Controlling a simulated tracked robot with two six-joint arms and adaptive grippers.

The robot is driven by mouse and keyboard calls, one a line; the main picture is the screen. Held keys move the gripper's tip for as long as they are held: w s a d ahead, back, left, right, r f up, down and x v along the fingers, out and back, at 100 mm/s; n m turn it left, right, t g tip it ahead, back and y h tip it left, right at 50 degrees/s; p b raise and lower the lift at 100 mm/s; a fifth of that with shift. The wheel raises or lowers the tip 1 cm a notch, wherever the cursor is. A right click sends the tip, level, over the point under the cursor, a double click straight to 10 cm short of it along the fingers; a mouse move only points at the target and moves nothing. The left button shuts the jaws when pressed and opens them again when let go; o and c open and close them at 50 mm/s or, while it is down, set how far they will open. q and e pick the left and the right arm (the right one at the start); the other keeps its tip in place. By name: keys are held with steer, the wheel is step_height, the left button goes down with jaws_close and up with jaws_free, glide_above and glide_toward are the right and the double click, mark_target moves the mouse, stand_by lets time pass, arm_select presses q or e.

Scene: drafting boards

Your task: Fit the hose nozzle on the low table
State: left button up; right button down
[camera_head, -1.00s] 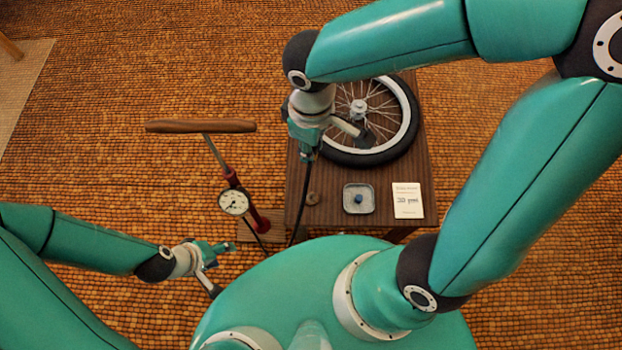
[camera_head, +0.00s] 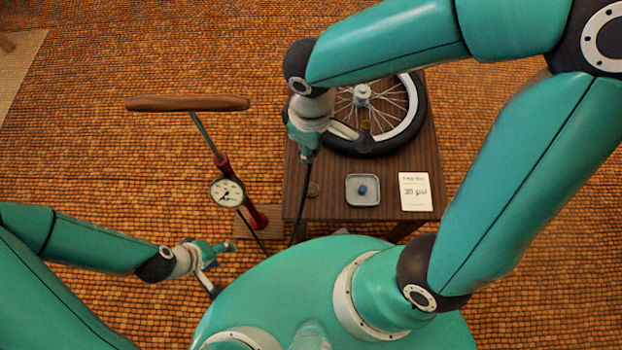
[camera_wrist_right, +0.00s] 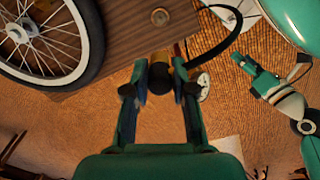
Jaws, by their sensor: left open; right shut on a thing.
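The hose nozzle (camera_wrist_right: 159,77) is dark and short, between the fingertips of my right gripper (camera_wrist_right: 159,88) in the right wrist view. That gripper is shut on it. In the head view my right gripper (camera_head: 306,132) is over the left part of the low table (camera_head: 335,207), beside the wheel, and hides the nozzle. The black hose (camera_head: 300,200) runs from there down toward the pump. The spoked wheel (camera_head: 412,125) lies on the table, partly covered by my arm. I cannot make out its valve. My left gripper (camera_head: 218,262) is open and empty, at the lower left.
A red floor pump (camera_head: 222,165) with a wooden handle (camera_head: 188,103) and a gauge (camera_head: 227,193) stands left of the table.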

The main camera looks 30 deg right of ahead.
steer(key=shift+f+b, duration=6.15)
steer(key=shift+f, duration=1.15)
steer(key=shift+f+b, duration=1.15)
steer(key=shift+f, duration=0.15)
steer(key=c, duration=0.9)
jaws_free()
steer(key=shift+r, duration=0.1)
